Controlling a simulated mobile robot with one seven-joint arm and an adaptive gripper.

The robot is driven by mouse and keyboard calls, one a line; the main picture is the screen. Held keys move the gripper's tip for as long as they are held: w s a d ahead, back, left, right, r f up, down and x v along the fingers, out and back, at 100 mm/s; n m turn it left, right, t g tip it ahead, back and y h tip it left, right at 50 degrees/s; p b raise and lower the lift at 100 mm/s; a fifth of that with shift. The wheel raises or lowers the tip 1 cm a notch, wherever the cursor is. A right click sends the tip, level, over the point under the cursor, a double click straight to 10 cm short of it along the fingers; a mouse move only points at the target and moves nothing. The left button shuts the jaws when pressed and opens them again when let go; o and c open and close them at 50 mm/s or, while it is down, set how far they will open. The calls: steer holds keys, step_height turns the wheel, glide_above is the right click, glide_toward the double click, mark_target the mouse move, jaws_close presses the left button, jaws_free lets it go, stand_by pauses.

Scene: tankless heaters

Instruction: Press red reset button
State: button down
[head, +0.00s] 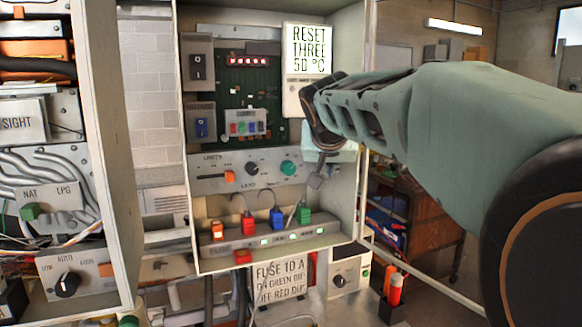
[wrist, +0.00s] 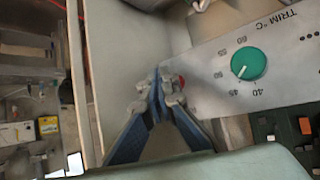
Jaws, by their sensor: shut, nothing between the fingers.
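A small red button (wrist: 182,82) shows in the wrist view on the grey panel, beside the green trim knob (wrist: 249,64) and partly hidden by my fingertips. The green knob also shows in the head view (head: 289,167) on the cabinet's control strip (head: 207,183). The red button is hidden in the head view behind my gripper (head: 317,180). My gripper, also in the wrist view (wrist: 163,84), is shut and empty, its tips right at the button. I cannot tell whether they touch it.
Red (head: 248,222), blue (head: 277,217) and green (head: 304,214) plugs stand below. The cabinet's side wall is close to my gripper.

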steer(key=shift+w, duration=0.15)
stand_by(0.7)
steer(key=shift+w+a, duration=0.15)
steer(key=shift+w, duration=0.1)
steer(key=shift+w+a, duration=0.1)
steer(key=shift+w, duration=0.3)
stand_by(0.6)
stand_by(0.3)
steer(key=shift+s+d+b, duration=0.25)
steer(key=shift+s+b, duration=0.15)
steer(key=shift+s, duration=0.4)
steer(key=s, duration=0.1)
steer(key=s+d+b, duration=0.1)
steer(key=s, duration=0.2)
steer(key=shift+s+d+r, duration=0.1)
steer(key=shift+s+d, duration=0.15)
steer(key=shift+s, duration=0.15)
